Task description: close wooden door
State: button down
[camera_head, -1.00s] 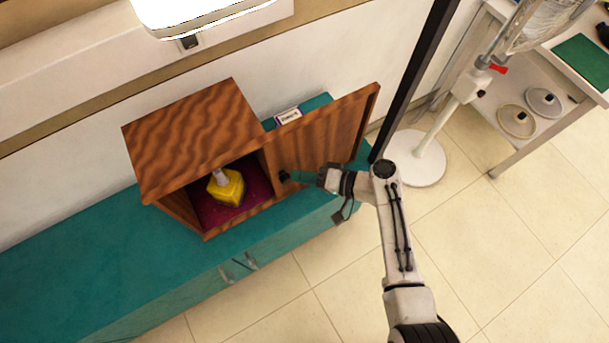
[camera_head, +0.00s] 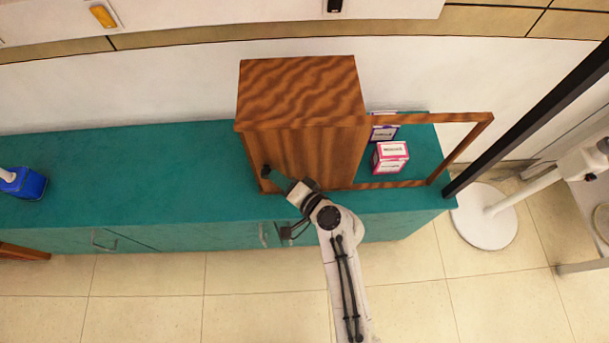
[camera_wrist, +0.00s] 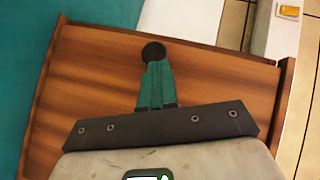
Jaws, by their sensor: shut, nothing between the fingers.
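The wooden door (camera_head: 318,158) is a brown panel covering the front of the wooden cabinet (camera_head: 300,90). Whether a thin gap remains at its left edge, I cannot tell. Its black round knob (camera_head: 265,170) is near the panel's left end; in the wrist view the knob (camera_wrist: 153,50) is just beyond my fingertips. My gripper (camera_head: 274,178) is shut and empty, its teal fingers at the knob, seemingly touching it. The fingers also show in the wrist view (camera_wrist: 155,85) against the door's wood. The cabinet's inside is hidden.
An empty wooden frame (camera_head: 430,118) extends right from the cabinet; a pink-and-white box (camera_head: 390,157) shows through it. The teal counter (camera_head: 150,180) is mostly clear left. A dark pole (camera_head: 540,115) is at right.

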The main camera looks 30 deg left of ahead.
jog(key=shift+s+a, duration=0.45)
jog(key=shift+a, duration=0.25)
jog(key=shift+s, duration=0.1)
